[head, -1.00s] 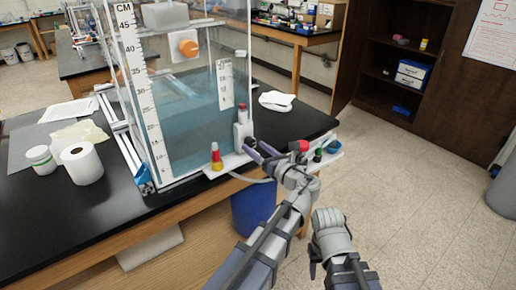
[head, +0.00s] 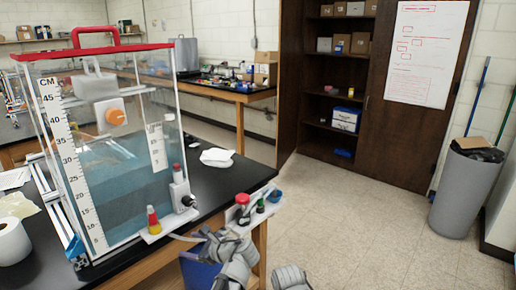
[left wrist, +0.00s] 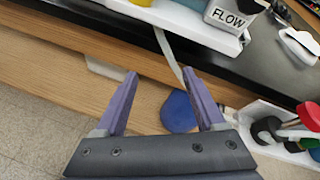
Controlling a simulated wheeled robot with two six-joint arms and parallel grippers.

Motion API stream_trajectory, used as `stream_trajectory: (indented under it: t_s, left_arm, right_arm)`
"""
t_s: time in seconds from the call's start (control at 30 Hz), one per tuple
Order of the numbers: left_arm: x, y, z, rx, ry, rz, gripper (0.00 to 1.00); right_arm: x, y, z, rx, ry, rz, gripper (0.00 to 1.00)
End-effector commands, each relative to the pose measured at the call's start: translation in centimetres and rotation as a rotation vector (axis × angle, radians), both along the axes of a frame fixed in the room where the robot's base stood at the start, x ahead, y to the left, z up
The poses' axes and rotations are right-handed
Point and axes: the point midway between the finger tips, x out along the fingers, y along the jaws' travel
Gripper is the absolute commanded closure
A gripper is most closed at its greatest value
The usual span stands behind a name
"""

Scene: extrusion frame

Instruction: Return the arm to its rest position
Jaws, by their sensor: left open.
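My left gripper (left wrist: 159,73) shows in the left wrist view with its two purple fingers apart and nothing held between them. The wooden table edge, a thin grey hose (left wrist: 166,50) and a blue bin (left wrist: 178,112) lie beyond the fingers. In the head view my left arm's wrist is low in the middle, in front of the table edge; its fingers are hard to make out there. Part of my right arm shows at the bottom edge, right of the left one; its fingers are not seen.
A clear water tank (head: 130,170) with a red lid (head: 75,50) stands on the black table (head: 225,178). A white shelf (head: 248,215) with red and green knobs juts from the table's corner. A grey trash can (head: 463,195) stands far right. The floor (head: 370,220) between is clear.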

Motion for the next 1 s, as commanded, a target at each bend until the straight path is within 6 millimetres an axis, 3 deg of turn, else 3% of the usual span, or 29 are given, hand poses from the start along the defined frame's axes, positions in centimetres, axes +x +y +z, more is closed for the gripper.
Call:
stream_trajectory:
  t_s: [0.1, 0.2, 0.4, 0.63, 0.8, 1.0]
  left_arm:
    - [-3.2, 0.8, -4.8, -0.368, -0.152, 0.246, 0.29]
    - [-5.6, 0.0, -8.1, -0.643, -0.264, 0.488, 0.29]
    - [-8.7, -2.6, -11.6, -0.981, -0.391, 0.888, 0.29]
    - [-10.9, -5.5, -12.9, -1.190, -0.457, 1.247, 0.29]
    - [-12.1, -7.7, -12.8, -1.289, -0.473, 1.479, 0.29]
    - [-13.6, -11.5, -9.6, -1.234, -0.395, 1.383, 0.29]
  right_arm:
    - [0.0, 0.0, 0.0, 0.000, 0.000, 0.000, 0.50]
    - [0.0, 0.0, 0.0, 0.000, 0.000, 0.000, 0.50]
    - [0.0, 0.0, 0.0, 0.000, 0.000, 0.000, 0.50]
    - [0.0, 0.0, 0.0, 0.000, 0.000, 0.000, 0.50]
    - [0.0, 0.0, 0.4, 0.000, 0.000, 0.000, 0.50]
    - [0.0, 0.0, 3.6, 0.000, 0.000, 0.000, 0.50]
